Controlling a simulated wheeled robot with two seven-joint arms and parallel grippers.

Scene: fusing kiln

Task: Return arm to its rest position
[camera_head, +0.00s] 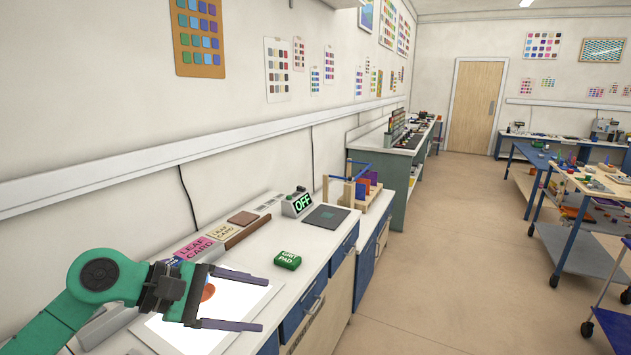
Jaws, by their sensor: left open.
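My left arm (65,312) comes in from the lower left, green with a dark wrist. Its left gripper (262,304) is open, with its two dark fingers spread wide and nothing between them. It is over a bright white panel (232,335) on the bench. A reddish-orange round piece (208,292) shows on the panel, partly hidden behind the gripper. My right gripper is not in view.
A rack (358,190) stands farther back. The floor at right (440,260) is clear up to the carts (590,235).

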